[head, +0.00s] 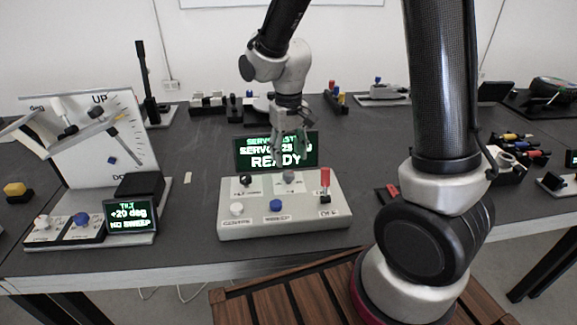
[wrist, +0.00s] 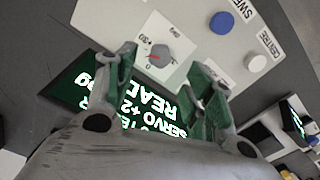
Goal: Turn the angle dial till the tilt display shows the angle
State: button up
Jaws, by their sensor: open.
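The angle dial (head: 289,178) is a small grey knob on the back row of the control box (head: 300,222). In the wrist view the dial (wrist: 159,55) shows a red pointer mark and a printed scale. My gripper (head: 290,150) is open and empty above the dial, pointing down. In the wrist view its fingertips (wrist: 163,66) appear on either side of the dial; I cannot tell how far above it they are. The tilt display (head: 130,213) at left reads TILT +20 deg, NO SWEEP. The servo screen (head: 268,156) behind the box reads READY and is partly hidden by my gripper.
The box also carries a black knob (head: 245,180), a red-topped switch (head: 325,182), a white button (head: 237,209) and a blue button (head: 276,205). A tilting rig with an UP scale board (head: 100,140) stands at left.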

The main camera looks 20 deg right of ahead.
aim_at(290, 174)
notch_tip(290, 174, up, 6)
jog(key=shift+f, duration=0.1)
dwell(0.4)
jog(key=s+d+r+m+t, duration=0.1)
jog(key=s+d+r+t, duration=0.1)
jog(key=s+d+r, duration=0.4)
jog(key=s+d+r+m+t, duration=0.1)
jog(key=s+d+r, duration=0.5)
jog(key=s, duration=0.7)
jog(key=d+t, duration=0.1)
jog(key=d, duration=0.1)
jog(key=shift+d+r, duration=0.15)
jog(key=shift+d, duration=0.25)
jog(key=shift+s, duration=0.1)
dwell(3.2)
